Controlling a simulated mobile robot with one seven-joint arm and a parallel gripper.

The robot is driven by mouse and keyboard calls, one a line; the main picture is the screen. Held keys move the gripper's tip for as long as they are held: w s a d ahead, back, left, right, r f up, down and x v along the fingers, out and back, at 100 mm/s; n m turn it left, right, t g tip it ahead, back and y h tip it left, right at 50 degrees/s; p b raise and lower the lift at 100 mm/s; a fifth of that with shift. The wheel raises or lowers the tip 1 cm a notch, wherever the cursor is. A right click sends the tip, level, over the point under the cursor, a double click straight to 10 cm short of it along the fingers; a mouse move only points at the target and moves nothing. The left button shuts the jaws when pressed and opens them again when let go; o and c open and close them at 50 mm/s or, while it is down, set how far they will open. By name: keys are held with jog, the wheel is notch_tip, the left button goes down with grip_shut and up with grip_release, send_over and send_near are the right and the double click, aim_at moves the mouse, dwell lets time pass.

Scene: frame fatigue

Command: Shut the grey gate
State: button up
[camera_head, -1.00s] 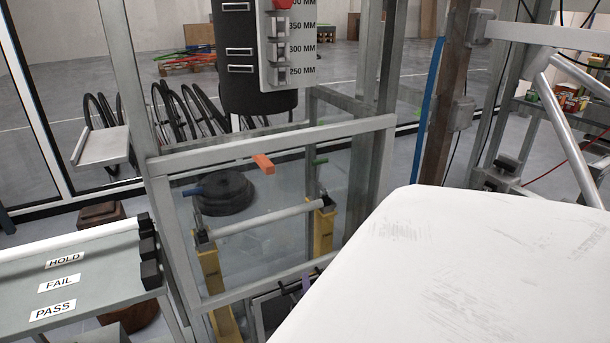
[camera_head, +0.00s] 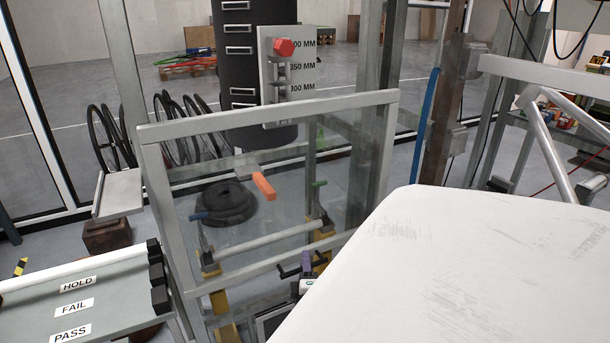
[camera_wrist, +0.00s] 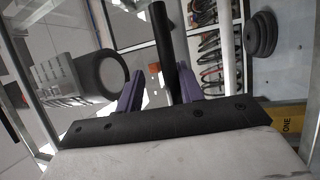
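The grey gate (camera_head: 270,115) is a grey metal frame around a clear panel, in the middle of the head view. An orange handle (camera_head: 264,187) sticks out at its middle. I cannot tell how far the gate stands from its post. My gripper (camera_head: 306,264) shows low in the head view, below and right of the handle, partly hidden by a large pale surface. In the wrist view my gripper's two purple fingers (camera_wrist: 160,72) are apart. A small orange patch (camera_wrist: 154,68) shows beyond the gap, and a dark bar (camera_wrist: 163,45) crosses the view by the right finger. Nothing is visibly held.
A bench (camera_head: 110,298) with HOLD, FAIL and PASS labels stands at the left. Yellow posts (camera_head: 222,305) with a grey crossbar (camera_head: 270,240) show through the panel. A black column (camera_head: 238,70) and a marked height plate (camera_head: 275,95) stand behind the gate.

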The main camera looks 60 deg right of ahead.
jog(key=shift+r, duration=0.7)
jog(key=shift+a, duration=0.1)
jog(key=v, duration=1.5)
jog(key=shift+s+a, duration=0.25)
jog(key=shift+s, duration=0.1)
dwell(0.4)
dwell(0.4)
